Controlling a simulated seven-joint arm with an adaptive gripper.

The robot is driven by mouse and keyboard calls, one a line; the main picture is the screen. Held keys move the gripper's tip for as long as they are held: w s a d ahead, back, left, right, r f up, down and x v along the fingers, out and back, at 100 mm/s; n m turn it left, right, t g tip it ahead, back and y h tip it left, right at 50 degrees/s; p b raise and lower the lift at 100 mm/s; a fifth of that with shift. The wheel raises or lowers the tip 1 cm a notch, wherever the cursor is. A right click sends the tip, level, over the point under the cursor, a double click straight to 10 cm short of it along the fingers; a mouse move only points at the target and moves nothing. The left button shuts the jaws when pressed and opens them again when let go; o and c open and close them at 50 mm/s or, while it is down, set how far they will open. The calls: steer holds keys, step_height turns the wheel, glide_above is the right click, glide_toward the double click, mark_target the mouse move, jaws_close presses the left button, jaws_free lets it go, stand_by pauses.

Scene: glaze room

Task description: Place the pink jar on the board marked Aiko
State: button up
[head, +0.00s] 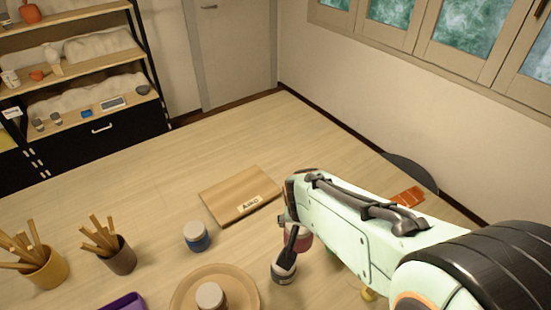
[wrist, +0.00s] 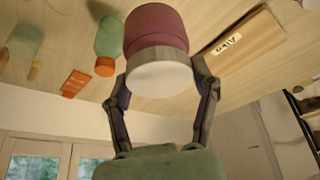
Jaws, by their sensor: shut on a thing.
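The pink jar (wrist: 157,28) has a pale lid and sits between the two fingers of my gripper (wrist: 161,85) in the wrist view. My gripper is shut on it. In the head view the pink jar (head: 304,239) is mostly hidden behind a dark finger of my gripper (head: 291,238). The wooden board (head: 232,190) lies flat on the table with a white label reading Aiko, and nothing stands on it. The jar is to the right of the board's near right corner in the head view. The board also shows beside the jar in the wrist view (wrist: 240,42).
A dark jar with a pale lid (head: 284,272) is just below my gripper in the picture. A blue jar (head: 196,237), a round tray (head: 181,296) and two tool pots (head: 118,259) (head: 43,270) stand left. A green bottle (wrist: 109,36) and orange block (wrist: 75,83) are nearby.

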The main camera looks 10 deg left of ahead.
steer(key=w+a+r+n+y, duration=0.2)
steer(key=w+a+n, duration=0.1)
steer(key=a, duration=0.7)
glide_above(242, 209)
steer(key=shift+f, duration=6.95)
steer(key=shift+f, duration=0.1)
steer(key=o, duration=1.2)
steer(key=shift+o, duration=0.2)
